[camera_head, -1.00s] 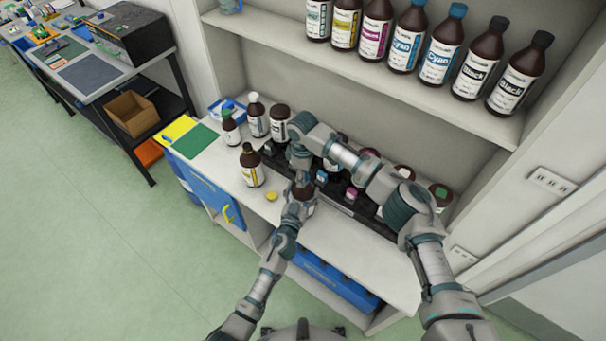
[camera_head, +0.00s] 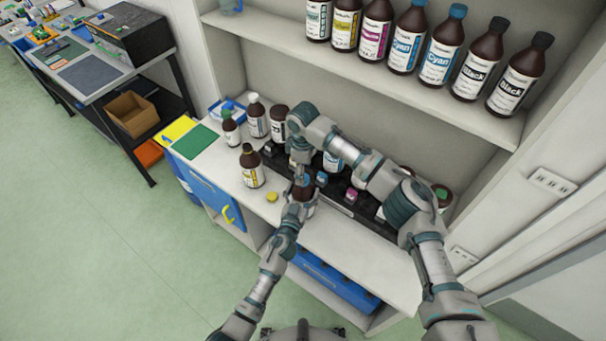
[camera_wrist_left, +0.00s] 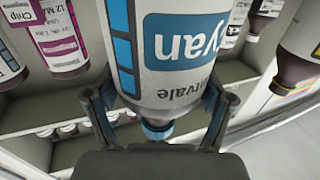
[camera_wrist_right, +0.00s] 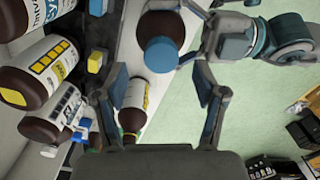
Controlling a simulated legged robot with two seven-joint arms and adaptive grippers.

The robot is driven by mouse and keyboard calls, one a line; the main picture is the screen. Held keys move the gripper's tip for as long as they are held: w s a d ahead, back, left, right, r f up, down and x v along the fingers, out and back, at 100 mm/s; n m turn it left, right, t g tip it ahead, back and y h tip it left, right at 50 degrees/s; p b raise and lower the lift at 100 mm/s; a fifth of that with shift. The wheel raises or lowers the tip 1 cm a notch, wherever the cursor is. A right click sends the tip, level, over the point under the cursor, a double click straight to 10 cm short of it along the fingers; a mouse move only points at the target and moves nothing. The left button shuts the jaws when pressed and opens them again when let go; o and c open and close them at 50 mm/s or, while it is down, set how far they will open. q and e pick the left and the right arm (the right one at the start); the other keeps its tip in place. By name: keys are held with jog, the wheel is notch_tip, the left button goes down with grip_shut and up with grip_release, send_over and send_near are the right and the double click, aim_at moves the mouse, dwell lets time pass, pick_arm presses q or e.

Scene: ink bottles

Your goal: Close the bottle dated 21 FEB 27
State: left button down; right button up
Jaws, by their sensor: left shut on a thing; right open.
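A brown bottle with a blue cap is in my left gripper (camera_head: 301,197). Its label reads Cyan in the left wrist view (camera_wrist_left: 175,50), and the fingers press on both sides of it. The date is not readable. Its blue cap (camera_wrist_right: 162,54) sits at the neck in the right wrist view; how tight it is, I cannot tell. My right gripper (camera_wrist_right: 165,95) is open, its fingers apart to either side of the cap's line and not touching it. In the head view my right arm hangs over the bottle and hides much of it.
A yellow-label bottle (camera_head: 250,168) without a cap stands at the left, a loose yellow cap (camera_head: 271,197) beside it. Several bottles stand in a dark rack (camera_head: 345,203) behind my arms. More bottles line the upper shelf (camera_head: 420,98). A green mat (camera_head: 195,142) lies at left.

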notch_tip(320, 180, up, 9)
jog(key=shift+f, duration=0.15)
pick_arm(q)
grip_release()
pick_arm(e)
jog(key=shift+w, duration=0.1)
pick_arm(q)
jog(key=v, duration=1.2)
jog(key=shift+f, duration=0.15)
pick_arm(e)
jog(key=shift+f, duration=0.1)
